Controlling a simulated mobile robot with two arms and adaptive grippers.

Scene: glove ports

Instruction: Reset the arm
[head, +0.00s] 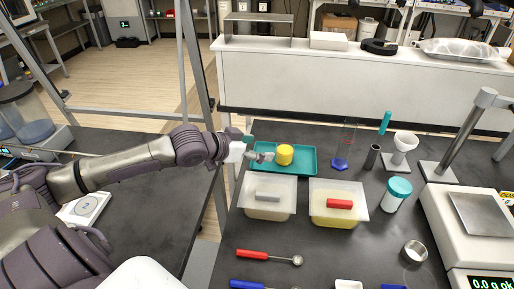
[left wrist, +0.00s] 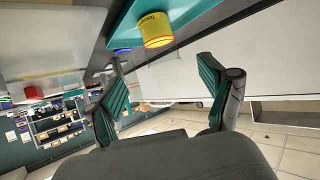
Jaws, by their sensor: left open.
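My left arm reaches in from the left in the head view. My left gripper (head: 262,156) is at the left end of a teal tray (head: 306,168). The left wrist view shows the left gripper (left wrist: 165,95) open with nothing between its teal-padded fingers. A yellow cylinder (head: 285,154) stands on the tray just to the right of the gripper, apart from it. The yellow cylinder (left wrist: 154,30) also shows in the left wrist view, beyond the fingers. My right gripper is not seen.
Two lidded tubs, one with a grey handle (head: 268,194) and one with a red handle (head: 340,204), stand in front of the tray. A red-handled scoop (head: 262,255) lies nearer. A balance (head: 480,215) stands right. A metal frame post (head: 197,70) rises beside my arm.

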